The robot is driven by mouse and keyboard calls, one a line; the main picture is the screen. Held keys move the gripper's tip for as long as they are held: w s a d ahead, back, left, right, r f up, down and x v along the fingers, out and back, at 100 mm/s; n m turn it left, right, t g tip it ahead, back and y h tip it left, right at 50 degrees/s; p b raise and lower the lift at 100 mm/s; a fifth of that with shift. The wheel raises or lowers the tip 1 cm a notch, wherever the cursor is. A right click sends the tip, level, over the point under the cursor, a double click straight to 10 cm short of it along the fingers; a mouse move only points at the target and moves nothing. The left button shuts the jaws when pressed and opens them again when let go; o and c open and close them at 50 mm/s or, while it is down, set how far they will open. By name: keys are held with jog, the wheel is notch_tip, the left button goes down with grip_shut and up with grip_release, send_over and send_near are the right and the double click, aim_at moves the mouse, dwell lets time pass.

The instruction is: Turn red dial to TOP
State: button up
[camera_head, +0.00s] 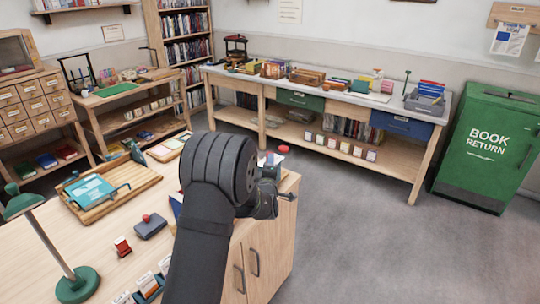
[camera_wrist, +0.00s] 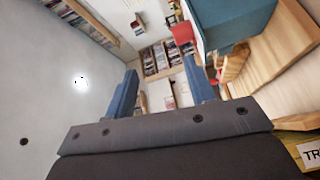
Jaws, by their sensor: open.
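I cannot pick out the red dial for certain. A small round red piece (camera_head: 283,149) shows just behind my gripper at the far right end of the near wooden desk; whether it is the dial is unclear. In the wrist view a red piece (camera_wrist: 183,33) sits beside a large teal-blue block (camera_wrist: 235,22), right of my fingers. My gripper (camera_wrist: 162,88) is open, its two blue fingers apart with nothing between them. In the head view my arm hides most of the gripper. No TOP mark is readable.
The near desk (camera_head: 95,240) holds a wooden tray (camera_head: 145,180), a red-knobbed stamp (camera_head: 150,226), a small red item (camera_head: 122,246) and a green lamp (camera_head: 75,285). A long bench (camera_head: 440,118) and a green book return bin (camera_head: 487,150) stand beyond open grey floor.

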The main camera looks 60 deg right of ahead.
jog(key=s+a+f+m, duration=0.3)
jog(key=a+m, duration=0.1)
jog(key=m, duration=1.2)
jog(key=shift+t, duration=0.3)
jog(key=x, duration=1.7)
jog(key=shift+w, duration=0.35)
jog(key=c, duration=0.9)
jog(key=shift+c, duration=0.2)
jog(key=o, duration=0.9)
jog(key=shift+o, duration=0.2)
